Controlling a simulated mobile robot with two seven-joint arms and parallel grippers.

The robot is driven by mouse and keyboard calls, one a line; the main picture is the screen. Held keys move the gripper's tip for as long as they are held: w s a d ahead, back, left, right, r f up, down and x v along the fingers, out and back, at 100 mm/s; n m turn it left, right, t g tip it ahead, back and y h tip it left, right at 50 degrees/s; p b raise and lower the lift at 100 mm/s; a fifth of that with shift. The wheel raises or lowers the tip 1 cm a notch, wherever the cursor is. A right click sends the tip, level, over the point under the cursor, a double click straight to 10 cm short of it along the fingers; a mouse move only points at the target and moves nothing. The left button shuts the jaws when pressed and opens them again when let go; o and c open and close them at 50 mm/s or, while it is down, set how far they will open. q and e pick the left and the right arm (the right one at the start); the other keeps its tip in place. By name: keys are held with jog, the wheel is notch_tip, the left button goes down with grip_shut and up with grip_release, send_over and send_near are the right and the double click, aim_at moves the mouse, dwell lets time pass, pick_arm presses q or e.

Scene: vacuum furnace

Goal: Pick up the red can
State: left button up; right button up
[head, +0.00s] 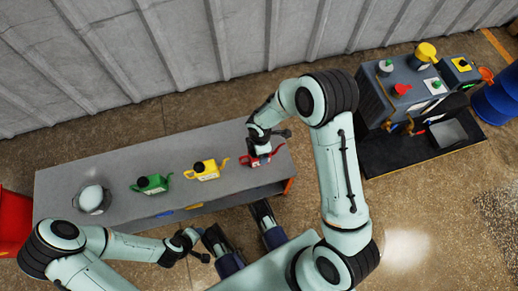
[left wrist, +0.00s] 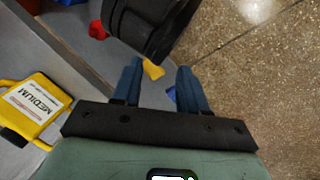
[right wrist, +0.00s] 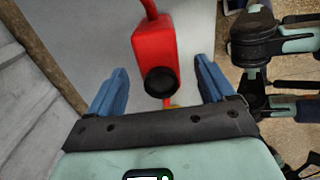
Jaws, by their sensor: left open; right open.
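The red can (head: 276,151) stands near the right end of the grey bench (head: 110,168), partly hidden in the head view by my right gripper (head: 264,147). In the right wrist view the red can (right wrist: 153,45) with its black cap lies between the two blue fingers of my right gripper (right wrist: 162,68). Those fingers are open, with a gap visible on each side of the can. My left gripper (head: 196,246) is low in front of the bench, open and empty; its spread fingers also show in the left wrist view (left wrist: 160,70).
A yellow can (head: 206,171), a green can (head: 151,184) and a pale round object (head: 91,198) stand left along the bench. A corrugated wall (head: 160,50) runs behind. A grey machine (head: 372,98) and blue barrel (head: 497,98) stand at right, a red container (head: 12,222) at left.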

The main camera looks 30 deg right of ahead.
notch_tip(320, 180, down, 8)
jog(key=shift+w+r+b, duration=0.15)
jog(key=shift+r+b, duration=0.05)
jog(key=shift+b, duration=0.95)
pick_arm(q)
jog(key=shift+t+y, duration=0.3)
jog(key=shift+t, duration=0.3)
jog(key=w+f, duration=0.1)
jog(key=w+a, duration=0.1)
jog(key=w+a+f, duration=0.1)
jog(key=shift+w+f, duration=0.3)
jog(key=shift+w, duration=0.1)
pick_arm(e)
jog(key=c, duration=1.1)
